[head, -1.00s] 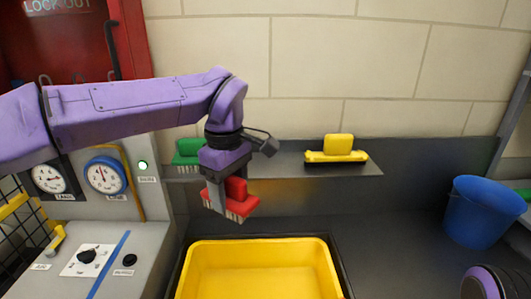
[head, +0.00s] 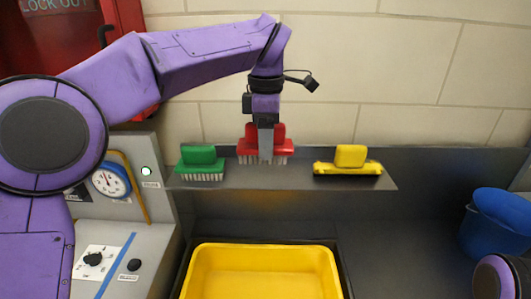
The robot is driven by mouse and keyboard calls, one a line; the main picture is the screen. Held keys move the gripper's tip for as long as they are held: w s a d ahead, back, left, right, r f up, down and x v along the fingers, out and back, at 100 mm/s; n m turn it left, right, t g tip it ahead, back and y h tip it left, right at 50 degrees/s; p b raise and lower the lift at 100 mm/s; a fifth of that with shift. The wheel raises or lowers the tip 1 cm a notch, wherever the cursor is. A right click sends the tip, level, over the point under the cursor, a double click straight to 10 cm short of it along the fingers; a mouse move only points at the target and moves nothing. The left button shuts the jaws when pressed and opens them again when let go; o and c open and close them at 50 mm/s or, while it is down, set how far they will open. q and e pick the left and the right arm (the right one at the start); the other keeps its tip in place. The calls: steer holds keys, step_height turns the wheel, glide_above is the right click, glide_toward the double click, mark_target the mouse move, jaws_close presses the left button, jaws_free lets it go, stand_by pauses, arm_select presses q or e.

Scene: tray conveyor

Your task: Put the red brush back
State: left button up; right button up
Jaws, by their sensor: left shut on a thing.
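The red brush (head: 282,147) is upright with its pale bristles down, at the shelf (head: 220,180) between the green brush and the yellow brush. My left gripper (head: 266,150) is above and in front of it, pointing down, shut on its red handle. One finger covers the middle of the brush. The bristles appear at shelf level; I cannot tell whether they touch the shelf. My right gripper is out of view; only a purple part of my right arm shows at the lower right.
The green brush (head: 199,160) stands left on the shelf and the yellow brush (head: 350,158) right. A yellow tray (head: 262,250) lies below in front. A blue bucket (head: 492,228) stands at the right. A control panel (head: 105,255) with a gauge is at the left.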

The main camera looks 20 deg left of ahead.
arm_select(q)
steer(key=w+f, duration=0.1)
steer(key=f, duration=0.1)
steer(key=w+a+f+p, duration=0.1)
steer(key=w+f, duration=0.1)
steer(key=shift+a, duration=0.1)
steer(key=f, duration=0.3)
steer(key=shift+w, duration=0.2)
steer(key=shift+a+f, duration=0.1)
steer(key=shift+f, duration=0.15)
steer(key=shift+f, duration=0.2)
steer(key=o, duration=0.9)
steer(key=shift+o, duration=0.2)
step_height(320, 180, up, 12)
steer(key=p, duration=0.2)
steer(key=shift+r, duration=0.2)
